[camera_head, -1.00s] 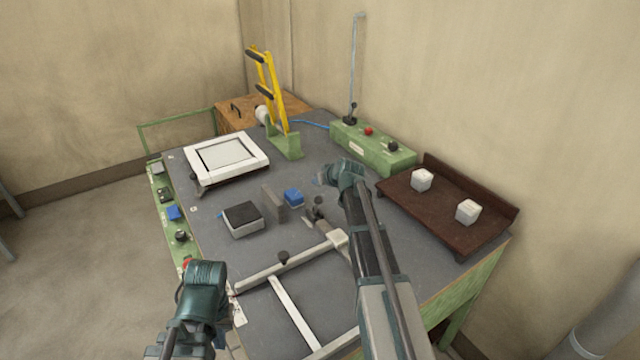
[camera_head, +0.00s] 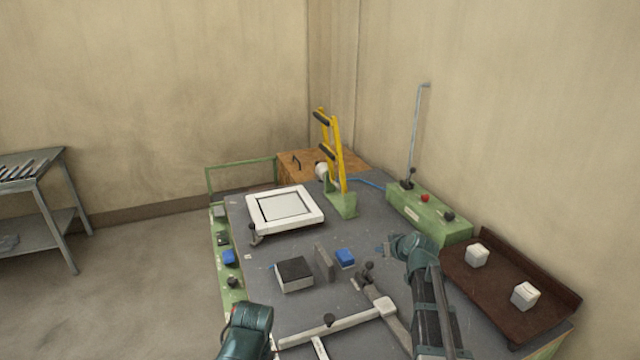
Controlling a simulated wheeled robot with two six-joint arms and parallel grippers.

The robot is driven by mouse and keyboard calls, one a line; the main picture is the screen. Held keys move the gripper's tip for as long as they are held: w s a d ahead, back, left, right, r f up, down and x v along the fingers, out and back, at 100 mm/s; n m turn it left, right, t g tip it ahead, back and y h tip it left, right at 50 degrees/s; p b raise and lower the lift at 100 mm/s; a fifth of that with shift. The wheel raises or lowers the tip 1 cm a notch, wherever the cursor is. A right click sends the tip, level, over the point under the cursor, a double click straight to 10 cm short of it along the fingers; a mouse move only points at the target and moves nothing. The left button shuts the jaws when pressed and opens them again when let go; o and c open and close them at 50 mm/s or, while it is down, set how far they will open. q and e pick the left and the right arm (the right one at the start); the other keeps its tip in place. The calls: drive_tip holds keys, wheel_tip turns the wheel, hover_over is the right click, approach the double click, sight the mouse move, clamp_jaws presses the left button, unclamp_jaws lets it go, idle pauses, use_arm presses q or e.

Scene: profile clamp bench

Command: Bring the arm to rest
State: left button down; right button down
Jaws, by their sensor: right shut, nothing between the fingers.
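My right arm reaches over the right half of the bench (camera_head: 252,216). My right gripper (camera_head: 385,249) is small in the head view, at the tip of the dark teal wrist, shut and empty. It hovers near the blue block (camera_head: 345,258), to the right of it and apart. My left arm shows at the bottom left only as a dark teal joint; its gripper is out of the picture.
The clamp frame (camera_head: 345,325) lies at the front. A black-topped box (camera_head: 294,275) and a grey plate (camera_head: 324,264) stand mid-bench. Behind are a white framed panel (camera_head: 285,209), yellow lever (camera_head: 338,150) and green control box (camera_head: 430,213). A brown tray (camera_head: 500,292) holds two white blocks.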

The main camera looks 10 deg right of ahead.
drive_tip(key=s+a+f+g, duration=0.1)
drive_tip(key=s+a, duration=0.2)
drive_tip(key=a, duration=0.3)
drive_tip(key=s+a+f+n+g, duration=0.1)
drive_tip(key=s+a+f+g, duration=0.1)
drive_tip(key=s+a, duration=0.2)
drive_tip(key=s+a+f+n+g+y, duration=0.1)
drive_tip(key=s+a+f+g, duration=0.1)
drive_tip(key=a, duration=0.6)
drive_tip(key=shift+s+a+f, duration=0.1)
drive_tip(key=shift+s+f, duration=0.05)
drive_tip(key=shift+s, duration=0.7)
drive_tip(key=s+a+f+g+h, duration=0.1)
drive_tip(key=s+a, duration=0.3)
drive_tip(key=s, duration=0.6)
drive_tip(key=s+a+f+n+g+h, duration=0.1)
drive_tip(key=s+a+g, duration=0.3)
drive_tip(key=s, duration=0.6)
drive_tip(key=shift+a+f+g+h, duration=0.3)
drive_tip(key=shift+a+h, duration=0.25)
drive_tip(key=shift+h, duration=0.35)
